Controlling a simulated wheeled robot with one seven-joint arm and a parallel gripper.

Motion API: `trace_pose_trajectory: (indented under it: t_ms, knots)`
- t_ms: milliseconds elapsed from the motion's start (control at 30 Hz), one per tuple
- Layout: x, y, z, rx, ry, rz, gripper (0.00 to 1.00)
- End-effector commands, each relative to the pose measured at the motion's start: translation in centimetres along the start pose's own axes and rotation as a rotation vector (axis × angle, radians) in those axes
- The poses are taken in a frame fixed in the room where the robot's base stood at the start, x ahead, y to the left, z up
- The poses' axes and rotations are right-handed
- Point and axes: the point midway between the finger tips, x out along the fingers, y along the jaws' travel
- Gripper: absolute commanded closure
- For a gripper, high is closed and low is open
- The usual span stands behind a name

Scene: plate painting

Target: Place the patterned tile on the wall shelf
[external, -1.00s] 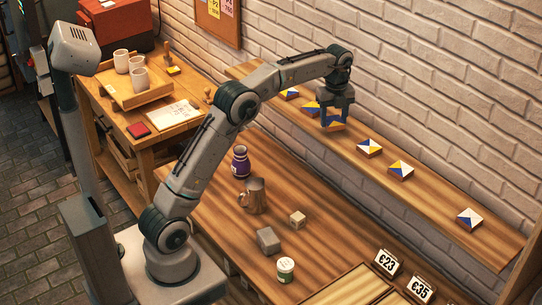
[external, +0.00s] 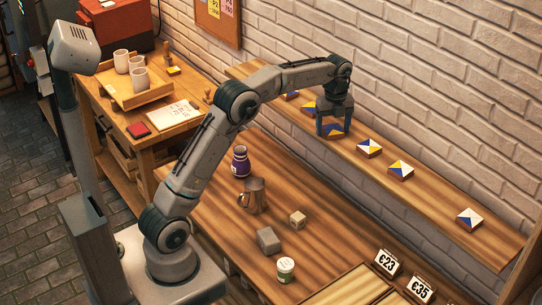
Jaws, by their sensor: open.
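My gripper (external: 334,133) is over the wall shelf (external: 437,193), pointing down, with its jaws open. Other patterned tiles stand in a row on the shelf: one (external: 309,107) and another (external: 291,95) to the left, partly behind my arm, and one (external: 369,148), one (external: 400,169) and one (external: 469,219) to the right.
Price signs (external: 387,262) stand at the front right. A brick wall (external: 440,90) backs the shelf.

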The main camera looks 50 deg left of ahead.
Motion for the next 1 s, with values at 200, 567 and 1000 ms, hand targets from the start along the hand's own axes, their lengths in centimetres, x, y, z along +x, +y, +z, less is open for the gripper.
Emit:
trace_pose_trajectory:
  t_ms: [200, 567, 1000]
  knots:
    - [-1.8, -0.1, 0.0, 0.000, -0.001, -0.003, 0.26]
    - [-8.8, -0.1, 0.0, 0.000, -0.001, -0.004, 0.26]
    - [-12.3, -0.1, 0.0, 0.001, 0.000, 0.000, 0.26]
